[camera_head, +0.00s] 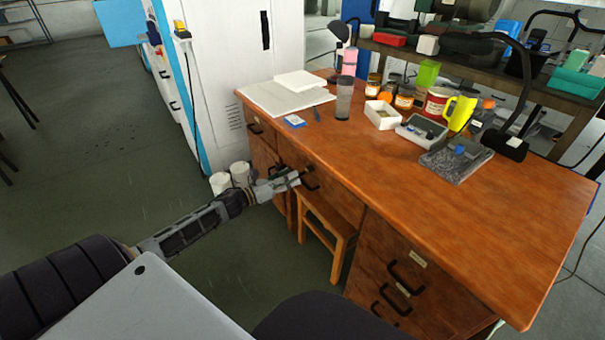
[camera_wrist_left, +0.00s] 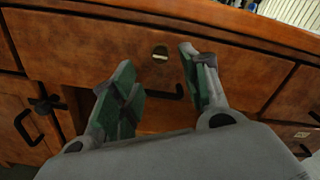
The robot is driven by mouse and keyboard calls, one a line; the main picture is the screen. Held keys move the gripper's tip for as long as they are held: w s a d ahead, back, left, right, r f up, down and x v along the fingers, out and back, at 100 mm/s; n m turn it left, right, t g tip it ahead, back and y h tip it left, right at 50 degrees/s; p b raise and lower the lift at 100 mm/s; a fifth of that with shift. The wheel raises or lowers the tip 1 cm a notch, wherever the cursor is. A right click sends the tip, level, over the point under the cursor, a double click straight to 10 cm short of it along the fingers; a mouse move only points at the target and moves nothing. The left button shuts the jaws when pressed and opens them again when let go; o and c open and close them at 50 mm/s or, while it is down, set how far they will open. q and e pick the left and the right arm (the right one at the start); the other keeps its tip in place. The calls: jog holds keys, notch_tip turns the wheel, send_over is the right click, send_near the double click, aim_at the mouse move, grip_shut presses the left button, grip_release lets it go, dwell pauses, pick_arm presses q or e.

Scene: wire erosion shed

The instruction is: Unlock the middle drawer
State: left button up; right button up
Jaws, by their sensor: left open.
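The middle drawer (camera_head: 338,196) is a wooden front under the desk top, and it looks shut. In the left wrist view the drawer front (camera_wrist_left: 80,50) fills the upper middle. A small brass-coloured lock plate (camera_wrist_left: 160,53) sits above its black bar handle (camera_wrist_left: 178,92). No key shows in that plate. My left gripper (camera_head: 296,178) is at the drawer front near the handle. In the wrist view its fingers (camera_wrist_left: 156,62) are apart and empty, one on each side of the lock plate; part of the handle is hidden behind them. My right gripper is out of view.
The desk top (camera_head: 500,230) holds jars, a yellow mug (camera_head: 460,113), a grey device (camera_head: 421,130) and papers. A wooden stool (camera_head: 328,228) stands below the drawer. White containers (camera_head: 221,183) stand by the machine. Black handles (camera_head: 405,278) project from the right drawers. Floor at left is clear.

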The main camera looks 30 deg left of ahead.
aim_at(307, 170)
pick_arm(q)
jog(key=shift+b+x, duration=0.4)
jog(key=shift+x, duration=1.35)
jog(key=shift+w+d, duration=0.2)
jog(key=shift+w, duration=0.35)
jog(key=shift+w+d, duration=0.25)
jog(key=shift+w, duration=0.45)
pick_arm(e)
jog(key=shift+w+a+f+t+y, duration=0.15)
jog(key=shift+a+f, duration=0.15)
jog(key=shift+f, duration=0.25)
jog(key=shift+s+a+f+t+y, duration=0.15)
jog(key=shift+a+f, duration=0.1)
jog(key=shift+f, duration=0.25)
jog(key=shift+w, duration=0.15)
pick_arm(q)
jog(key=shift+c, duration=0.2)
grip_shut()
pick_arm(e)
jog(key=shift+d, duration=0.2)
